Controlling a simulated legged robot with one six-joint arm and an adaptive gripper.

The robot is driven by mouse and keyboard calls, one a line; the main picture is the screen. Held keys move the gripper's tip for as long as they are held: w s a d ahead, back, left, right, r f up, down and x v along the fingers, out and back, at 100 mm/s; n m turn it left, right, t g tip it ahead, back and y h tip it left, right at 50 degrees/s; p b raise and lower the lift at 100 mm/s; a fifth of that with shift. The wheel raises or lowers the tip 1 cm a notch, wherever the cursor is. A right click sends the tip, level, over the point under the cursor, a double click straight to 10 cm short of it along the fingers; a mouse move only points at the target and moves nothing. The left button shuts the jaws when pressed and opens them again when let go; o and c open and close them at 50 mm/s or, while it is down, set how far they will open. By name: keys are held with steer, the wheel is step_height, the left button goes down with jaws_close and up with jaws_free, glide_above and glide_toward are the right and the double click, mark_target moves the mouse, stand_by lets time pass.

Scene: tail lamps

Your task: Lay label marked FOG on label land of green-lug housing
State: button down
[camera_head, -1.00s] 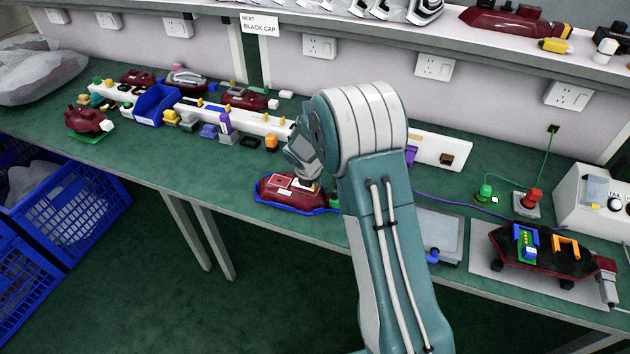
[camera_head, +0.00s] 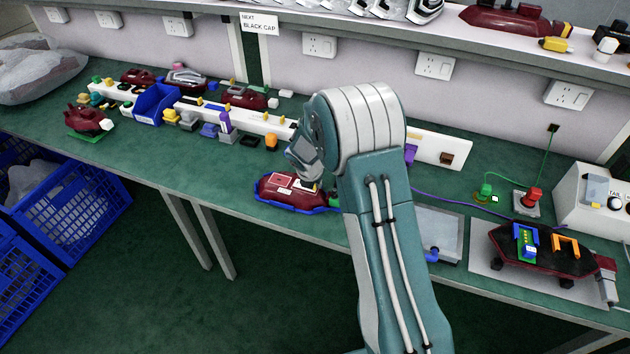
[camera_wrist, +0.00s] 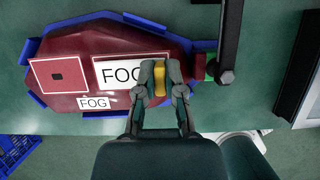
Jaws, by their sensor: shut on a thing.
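The dark red housing (camera_head: 268,190) sits in a blue cradle (camera_head: 331,210) at the bench's front edge. It also fills the upper left of the wrist view (camera_wrist: 73,51), with a green lug (camera_wrist: 211,69) at its right end, partly hidden. My gripper (camera_wrist: 160,88) is shut on a yellow tab (camera_wrist: 160,75) over the large white label marked FOG (camera_wrist: 115,72). The label's right part is hidden behind the fingers. It appears flat over the housing top; I cannot tell whether it touches.
A smaller FOG marking (camera_wrist: 93,103) and a white-framed red square (camera_wrist: 58,75) are on the housing. A dark bar (camera_wrist: 228,40) stands close right of the gripper. A white rail with parts (camera_head: 245,120) lies behind; a grey plate (camera_head: 440,228) lies right.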

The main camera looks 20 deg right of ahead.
steer(key=shift+f, duration=0.15)
steer(key=c, duration=0.7)
jaws_free()
steer(key=s+a+r+m, duration=0.1)
steer(key=s+r+m, duration=0.35)
steer(key=r, duration=0.55)
steer(key=s+a+r+m, duration=0.1)
steer(key=s+r+m, duration=0.3)
steer(key=r, duration=0.6)
steer(key=s+r+m+y, duration=0.1)
steer(key=s+r+m, duration=0.2)
steer(key=s+m, duration=0.3)
steer(key=s+r+m+t+y, duration=0.1)
steer(key=s+r+m, duration=0.1)
steer(key=s+m, duration=0.5)
steer(key=s+r+m+t, duration=0.1)
steer(key=s+r+m, duration=0.2)
steer(key=s+m, duration=0.4)
steer(key=shift+s+a+r+y, duration=0.1)
steer(key=shift+s+y, duration=0.05)
steer(key=shift+s, duration=0.9)
steer(key=shift+s+a+r+y, duration=0.1)
steer(key=shift+s+a+r, duration=0.05)
steer(key=shift+s, duration=0.95)
steer(key=shift+s+a+r+y, duration=0.1)
steer(key=shift+s+y, duration=0.05)
steer(key=shift+s, duration=0.9)
